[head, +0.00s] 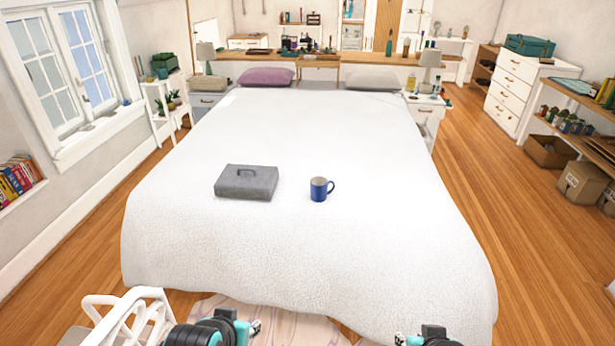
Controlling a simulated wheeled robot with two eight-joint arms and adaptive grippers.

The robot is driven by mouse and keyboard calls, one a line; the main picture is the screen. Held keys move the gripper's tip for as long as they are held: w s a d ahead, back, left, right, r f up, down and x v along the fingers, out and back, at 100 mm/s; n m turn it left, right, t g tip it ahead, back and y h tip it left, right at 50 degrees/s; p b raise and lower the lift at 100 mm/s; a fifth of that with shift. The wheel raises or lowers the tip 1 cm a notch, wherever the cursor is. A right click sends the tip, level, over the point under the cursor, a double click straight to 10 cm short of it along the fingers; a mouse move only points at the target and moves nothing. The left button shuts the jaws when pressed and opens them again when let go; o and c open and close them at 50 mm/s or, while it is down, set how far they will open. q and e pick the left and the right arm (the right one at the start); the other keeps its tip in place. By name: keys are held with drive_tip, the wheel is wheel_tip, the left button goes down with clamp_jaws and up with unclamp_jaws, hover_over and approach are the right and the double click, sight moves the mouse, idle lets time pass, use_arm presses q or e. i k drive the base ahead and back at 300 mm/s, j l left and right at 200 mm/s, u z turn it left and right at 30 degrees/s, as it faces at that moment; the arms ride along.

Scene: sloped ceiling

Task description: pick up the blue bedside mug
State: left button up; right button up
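The blue mug (319,190) stands upright on the white bed (200,243), near the middle of the cover, with its handle toward the right. My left gripper (256,327) is at the bottom of the view, in front of the bed's near edge and well short of the mug. My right gripper (400,340) is at the bottom edge, lower right of the mug and mostly cut off. Neither gripper touches the mug. The fingers of both are too small or cropped to show whether they are open.
A grey box with a handle (246,183) lies left of the mug, with a gap between them. A white chair-like frame (125,312) stands at the lower left. The cover around the mug's front and right is clear. Wooden floor (480,190) runs along the right.

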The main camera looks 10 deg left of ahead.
sight(319, 184)
drive_tip(key=i+j+z, duration=0.1)
drive_tip(key=i, duration=0.4)
drive_tip(key=i+j, duration=0.2)
drive_tip(key=i, duration=0.3)
drive_tip(key=i+j+z, duration=0.15)
drive_tip(key=i, duration=0.35)
drive_tip(key=z, duration=0.85)
